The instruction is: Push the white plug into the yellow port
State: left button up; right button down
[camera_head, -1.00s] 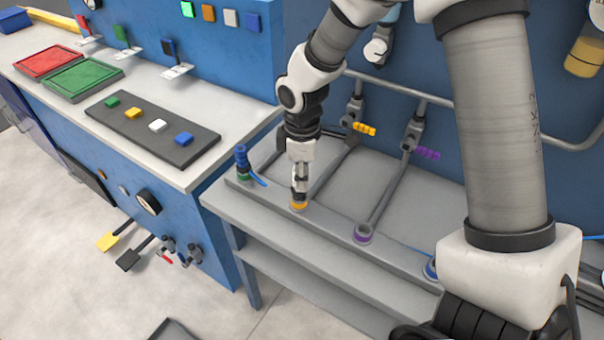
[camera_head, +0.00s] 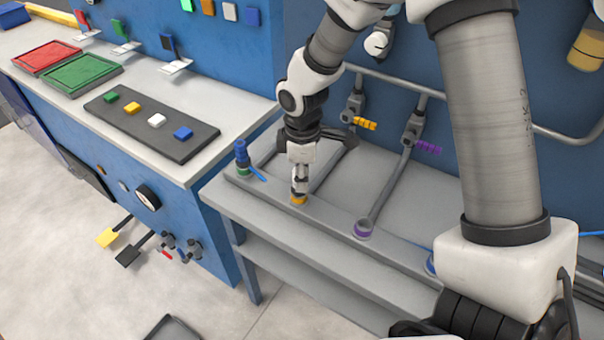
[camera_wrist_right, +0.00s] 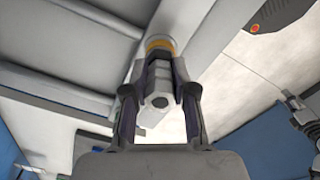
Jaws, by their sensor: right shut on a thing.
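My right gripper (camera_head: 300,188) points down over the yellow port (camera_head: 299,200) on the front rail of the grey bench. In the right wrist view its two fingers (camera_wrist_right: 160,85) are shut on the white plug (camera_wrist_right: 156,108), one on each side. The plug's near end shows a dark hexagonal recess. Its far end meets the yellow ring of the port (camera_wrist_right: 160,44) and looks lined up with it. The fingers partly cover the plug, and I cannot tell how deep it sits. My left gripper is in neither view.
A blue plug stands in a green port (camera_head: 243,170) left of the yellow one. A purple port (camera_head: 363,229) is to the right, and a blue port (camera_head: 430,264) lies partly behind my arm. Yellow (camera_head: 365,124) and purple (camera_head: 429,147) valve handles are behind.

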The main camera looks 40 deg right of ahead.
jog(key=c, duration=0.9)
grip_release()
jog(key=shift+r, duration=0.1)
jog(key=shift+o, duration=0.2)
notch_tip(320, 180, up, 12)
